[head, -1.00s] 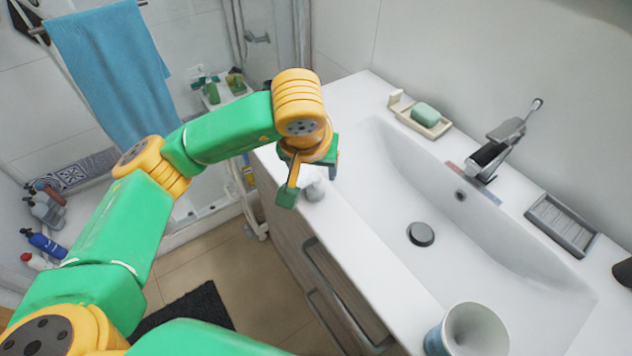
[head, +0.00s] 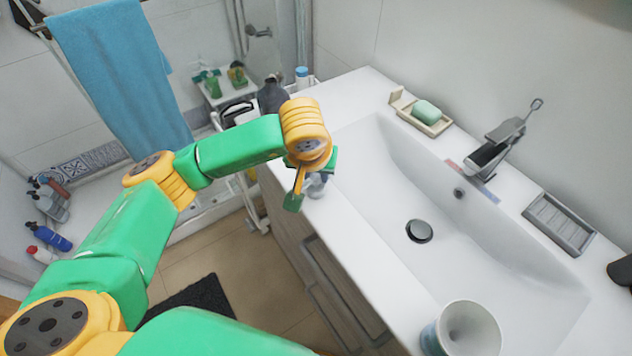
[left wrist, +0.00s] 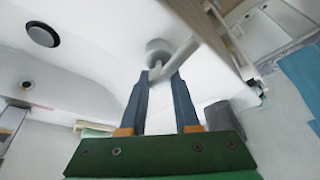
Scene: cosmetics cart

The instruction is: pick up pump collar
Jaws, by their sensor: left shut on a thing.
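The pump collar, a pale grey-white piece with a round part and a stick-like spout, shows in the left wrist view (left wrist: 158,48) at my fingertips. My left gripper (left wrist: 159,78) is shut on it, with its two dark fingers on either side. In the head view the left gripper (head: 314,184) is at the left edge of the white counter, beside the basin. The collar there is small and partly hidden by the gripper. I cannot tell whether it touches the counter. My right gripper is not in view.
The white sink counter (head: 350,95) holds a soap dish (head: 421,116) with green soap, a faucet (head: 497,150), a grey ribbed tray (head: 560,224) and a cup (head: 467,330). A dark bottle (head: 272,95) stands beyond my forearm. A blue towel (head: 120,75) hangs left.

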